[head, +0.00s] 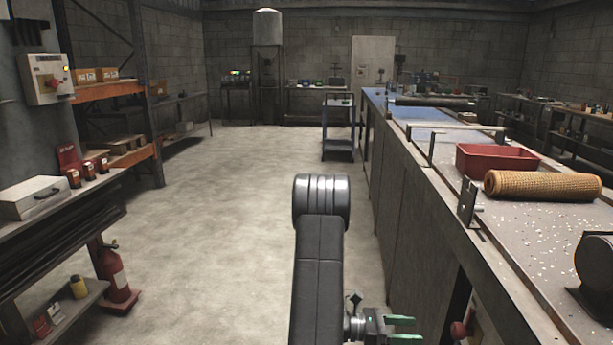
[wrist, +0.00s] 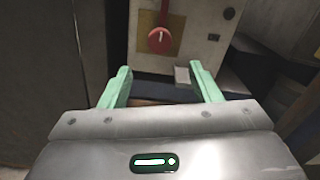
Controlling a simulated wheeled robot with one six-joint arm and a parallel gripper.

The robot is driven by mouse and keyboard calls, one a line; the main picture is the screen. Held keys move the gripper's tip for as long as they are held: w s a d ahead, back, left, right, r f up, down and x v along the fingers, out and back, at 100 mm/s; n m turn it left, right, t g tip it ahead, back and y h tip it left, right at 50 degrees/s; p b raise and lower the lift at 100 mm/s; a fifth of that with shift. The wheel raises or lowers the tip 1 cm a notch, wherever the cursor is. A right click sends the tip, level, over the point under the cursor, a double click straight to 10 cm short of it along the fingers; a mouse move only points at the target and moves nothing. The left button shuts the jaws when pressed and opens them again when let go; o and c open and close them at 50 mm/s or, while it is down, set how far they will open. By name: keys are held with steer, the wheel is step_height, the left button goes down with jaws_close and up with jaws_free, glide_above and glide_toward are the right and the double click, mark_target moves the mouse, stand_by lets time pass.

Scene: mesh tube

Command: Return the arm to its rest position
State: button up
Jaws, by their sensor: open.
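My gripper (head: 415,329) shows low in the head view, beside the front of the long workbench (head: 412,190). Its two green fingers point right, toward the bench side. In the wrist view my gripper (wrist: 161,72) has its green fingers spread apart with nothing between them. My arm's dark upper link stands in the lower middle of the head view, partly hiding the floor. Beyond the fingers in the wrist view is a pale panel with a red knob (wrist: 159,40) on a yellow plate. The fingers look apart from the panel.
The bench top carries a red bin (head: 495,158) and a tan mesh roll (head: 543,186). A shelf with a grey case (head: 35,197) stands at left, a fire extinguisher (head: 114,275) below it. A blue-grey cart (head: 338,130) stands farther back. The floor between is clear.

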mark_target(452, 332)
steer(key=d, duration=0.4)
steer(key=s+d, duration=0.1)
steer(key=d, duration=0.2)
steer(key=d+b, duration=0.1)
steer(key=d, duration=0.3)
steer(key=shift+s+d, duration=0.2)
steer(key=shift+d, duration=0.1)
steer(key=shift+d+f+b, duration=0.2)
steer(key=shift+d+b, duration=0.05)
steer(key=shift+b, duration=0.15)
steer(key=m+b, duration=0.3)
steer(key=m, duration=0.1)
steer(key=shift+w+a, duration=0.1)
steer(key=w+a+p, duration=0.1)
steer(key=a, duration=1.2)
steer(key=shift+w+a+r+m+p, duration=0.2)
steer(key=shift+w+a+m+p, duration=0.1)
steer(key=shift+a+p, duration=0.1)
